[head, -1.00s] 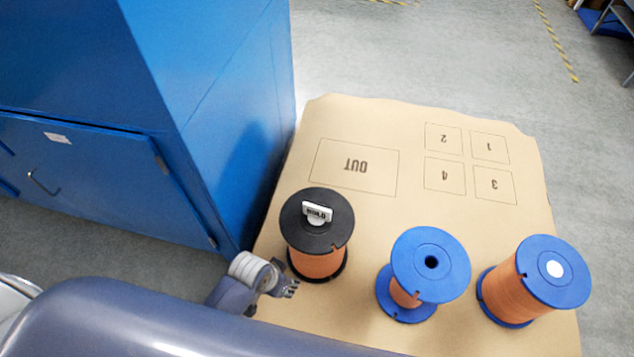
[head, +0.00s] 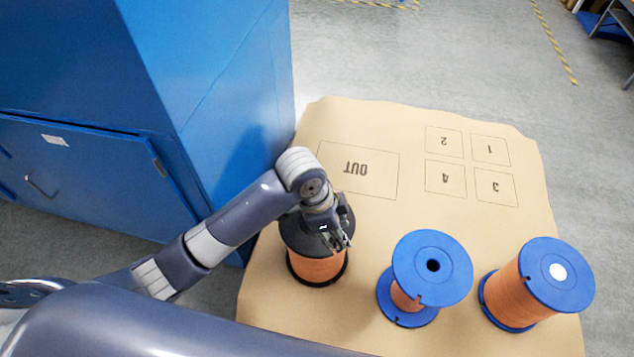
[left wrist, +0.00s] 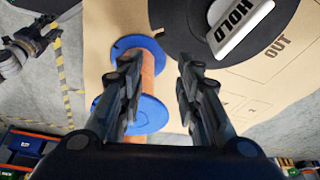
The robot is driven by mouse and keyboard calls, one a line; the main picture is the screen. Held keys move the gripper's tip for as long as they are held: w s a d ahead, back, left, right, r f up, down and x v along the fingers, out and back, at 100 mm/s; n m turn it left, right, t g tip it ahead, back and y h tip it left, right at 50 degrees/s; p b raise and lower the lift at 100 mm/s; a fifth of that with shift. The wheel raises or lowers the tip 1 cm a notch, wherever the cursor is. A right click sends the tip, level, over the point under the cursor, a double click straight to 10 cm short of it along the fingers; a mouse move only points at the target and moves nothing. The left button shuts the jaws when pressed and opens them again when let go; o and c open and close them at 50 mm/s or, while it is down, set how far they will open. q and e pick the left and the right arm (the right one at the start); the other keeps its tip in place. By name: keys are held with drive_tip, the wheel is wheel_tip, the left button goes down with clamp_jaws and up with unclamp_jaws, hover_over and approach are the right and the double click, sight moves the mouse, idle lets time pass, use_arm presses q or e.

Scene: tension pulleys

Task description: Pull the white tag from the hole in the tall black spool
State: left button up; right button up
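The tall black spool (head: 294,238), wound with orange line, stands upright at the left of the brown table. My left gripper (head: 340,240) is over its top flange in the head view and hides the tag there. In the left wrist view the white tag (left wrist: 240,24) lettered HOLD stands on the black spool's flange (left wrist: 182,22). My left gripper (left wrist: 157,75) has its fingers apart with nothing held between them, and the tag is to the right of the fingers. My right gripper (left wrist: 42,35) shows small at the upper left of that view; its finger opening is unclear.
A blue-flanged spool (head: 415,262) and a fuller blue spool (head: 512,295) stand to the right on the table (head: 350,320). A tall blue cabinet (head: 215,110) is close on the left. The table's far part, with printed squares and OUT, is clear.

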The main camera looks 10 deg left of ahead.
use_arm(q)
drive_tip(key=w+a+r+m+g+y, duration=0.1)
drive_tip(key=w+a+r+m+y, duration=0.2)
drive_tip(key=w+a+r+m, duration=0.3)
drive_tip(key=shift+n, duration=0.5)
drive_tip(key=f, duration=1)
drive_tip(key=shift+w+f+b, duration=0.1)
drive_tip(key=shift+w+b, duration=0.2)
drive_tip(key=shift+w, duration=0.1)
clamp_jaws()
